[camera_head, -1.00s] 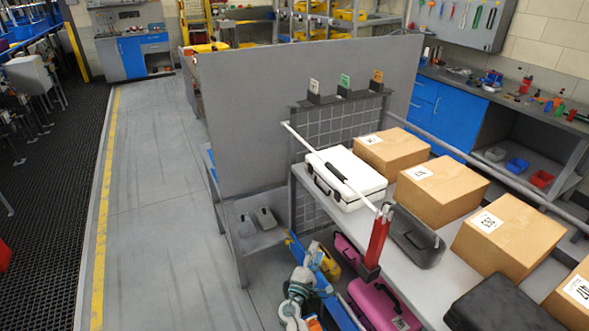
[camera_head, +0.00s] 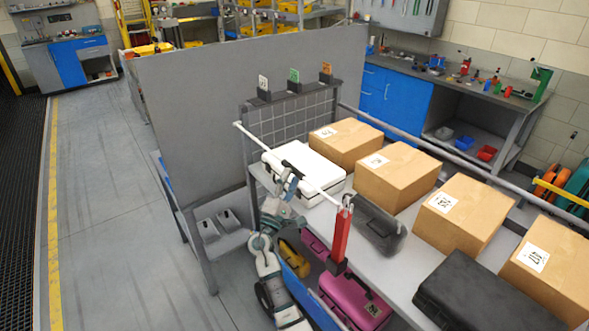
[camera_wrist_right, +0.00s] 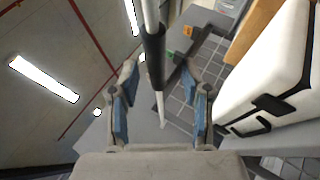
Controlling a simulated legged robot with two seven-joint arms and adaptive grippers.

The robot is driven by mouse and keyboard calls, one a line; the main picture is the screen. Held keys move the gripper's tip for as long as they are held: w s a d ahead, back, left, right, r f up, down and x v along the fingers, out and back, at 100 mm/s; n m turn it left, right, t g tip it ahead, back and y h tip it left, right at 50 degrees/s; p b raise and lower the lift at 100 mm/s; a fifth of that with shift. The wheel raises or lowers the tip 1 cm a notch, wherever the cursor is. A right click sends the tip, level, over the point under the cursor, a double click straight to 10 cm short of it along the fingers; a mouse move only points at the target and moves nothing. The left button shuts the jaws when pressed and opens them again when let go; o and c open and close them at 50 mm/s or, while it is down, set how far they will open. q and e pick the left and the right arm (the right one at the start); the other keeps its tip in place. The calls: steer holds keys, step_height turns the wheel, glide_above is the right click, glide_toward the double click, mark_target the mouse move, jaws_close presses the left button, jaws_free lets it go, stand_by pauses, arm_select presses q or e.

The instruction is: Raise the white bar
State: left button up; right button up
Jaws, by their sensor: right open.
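The white bar (camera_head: 256,139) slants across the front of the conveyor in the head view, from the mesh panel to a red post (camera_head: 340,238). It has a dark sleeve, seen clearly in the right wrist view (camera_wrist_right: 153,62). My right gripper (camera_head: 289,178) is at the bar's middle, in front of the white case. In the right wrist view the right gripper (camera_wrist_right: 160,75) is open, with a blue-padded finger on each side of the bar. The bar runs between the fingers; I cannot tell whether they touch it. My left gripper is not in view.
A white case (camera_head: 325,180) lies behind the bar, close to my right gripper. Cardboard boxes (camera_head: 398,178) and dark cases (camera_head: 485,292) stand on the conveyor. Pink cases (camera_head: 352,300) lie below. A grey partition (camera_head: 190,110) stands behind; the floor at left is clear.

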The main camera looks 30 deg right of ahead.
mark_target(293, 168)
steer(key=x, duration=0.2)
steer(key=shift+w+d+r, duration=0.1)
steer(key=shift+d+r, duration=0.05)
steer(key=shift+r, duration=0.05)
steer(key=shift+w+d+r, duration=0.1)
steer(key=shift+w+r, duration=0.15)
steer(key=shift+r, duration=0.05)
steer(key=shift+d, duration=0.1)
jaws_close()
